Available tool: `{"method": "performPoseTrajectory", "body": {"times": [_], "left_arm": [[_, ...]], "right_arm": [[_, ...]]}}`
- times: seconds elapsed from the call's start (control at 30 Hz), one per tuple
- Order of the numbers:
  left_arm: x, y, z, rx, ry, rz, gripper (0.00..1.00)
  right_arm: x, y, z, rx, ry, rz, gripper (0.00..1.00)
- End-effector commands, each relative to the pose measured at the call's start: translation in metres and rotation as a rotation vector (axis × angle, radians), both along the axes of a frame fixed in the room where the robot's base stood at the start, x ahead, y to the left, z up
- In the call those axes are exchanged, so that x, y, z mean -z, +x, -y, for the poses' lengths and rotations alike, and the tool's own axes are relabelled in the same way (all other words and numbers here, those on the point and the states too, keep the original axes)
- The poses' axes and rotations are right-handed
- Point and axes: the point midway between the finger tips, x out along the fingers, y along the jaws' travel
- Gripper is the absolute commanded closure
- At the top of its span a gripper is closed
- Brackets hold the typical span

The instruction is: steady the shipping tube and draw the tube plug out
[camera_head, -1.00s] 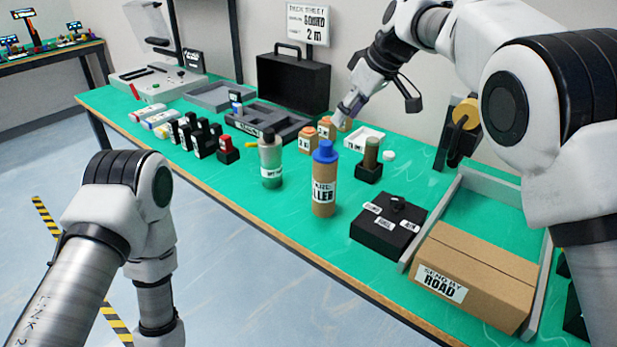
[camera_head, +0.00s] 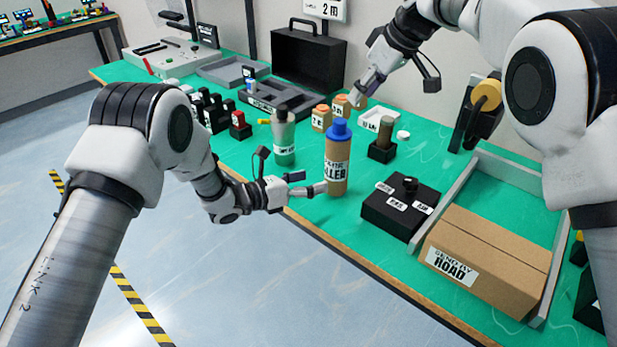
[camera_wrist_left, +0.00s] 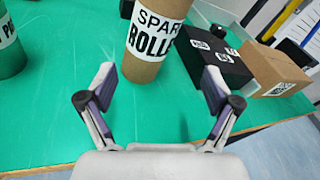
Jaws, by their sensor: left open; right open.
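The shipping tube (camera_head: 336,176) is a brown cardboard cylinder with a white label, standing upright near the table's front edge. The blue tube plug (camera_head: 340,130) sits in its top end. My left gripper (camera_head: 309,184) is open beside the tube, low on its left side. In the left wrist view the tube (camera_wrist_left: 150,62) stands ahead of and between the open fingers (camera_wrist_left: 158,88), and its top is cut off. My right gripper (camera_head: 360,97) is open and empty, behind the tube and above the back of the table, close to small orange-brown boxes.
A grey-green bottle (camera_head: 283,140) stands left of the tube. A black box with a knob (camera_head: 400,212) and a cardboard carton (camera_head: 487,252) are to the right. A black holder with a brown cylinder (camera_head: 382,147) stands behind. Green table surface (camera_head: 250,165) is bare at the front left.

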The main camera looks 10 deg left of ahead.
Motion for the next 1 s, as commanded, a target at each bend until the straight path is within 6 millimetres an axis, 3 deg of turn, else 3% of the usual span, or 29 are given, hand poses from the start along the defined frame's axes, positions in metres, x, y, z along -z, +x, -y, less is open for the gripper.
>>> {"method": "performPoseTrajectory", "body": {"times": [0.1,0.23,0.37,0.7,1.0], "left_arm": [[-0.001,0.007,-0.002,-0.019,0.052,0.212,0.10],[-0.003,0.012,-0.003,-0.036,0.086,0.326,0.10],[-0.002,0.019,0.006,-0.036,0.094,0.344,0.10],[-0.002,0.055,0.050,-0.037,0.093,0.340,0.10],[-0.002,0.060,0.056,-0.038,0.093,0.336,0.10]], "right_arm": [[0.000,0.000,0.000,0.000,0.000,0.000,0.58],[0.000,0.000,0.000,0.000,0.000,0.000,0.58],[0.000,0.000,0.000,0.000,0.000,0.000,0.58],[0.000,0.000,0.000,0.000,0.000,0.000,0.58],[0.000,0.000,0.000,0.000,0.000,0.000,0.58]]}}
